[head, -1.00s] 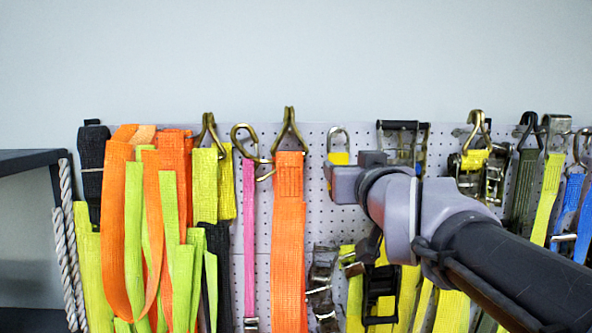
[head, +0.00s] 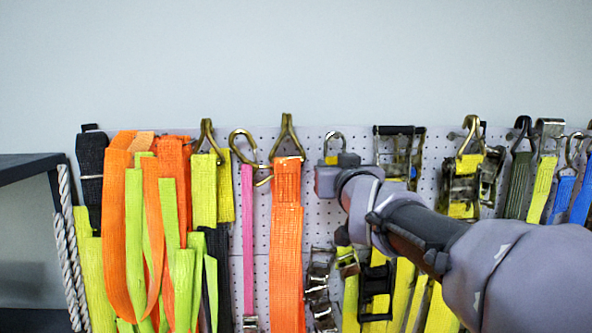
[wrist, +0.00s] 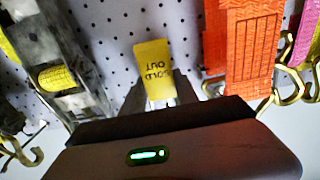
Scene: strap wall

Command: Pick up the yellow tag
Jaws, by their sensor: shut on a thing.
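The yellow tag (wrist: 155,68), with dark lettering that reads "SOLD OUT" upside down, stands between the two jaws of my gripper (wrist: 158,90) in the wrist view. The gripper is shut on its lower part in that picture, and the other end sticks out clear. In the head view a small piece of the tag (head: 331,160) shows just above my gripper's body, in front of the pegboard. The fingertips are hidden in the head view. I cannot tell whether the tag still touches the loop or the board.
An orange strap (head: 286,235) hangs from a hook close left of my gripper. A ratchet buckle (head: 399,150) hangs close right. More straps and hooks crowd the pegboard (head: 328,215) on both sides. A dark shelf (head: 25,165) stands at far left. The wall above is bare.

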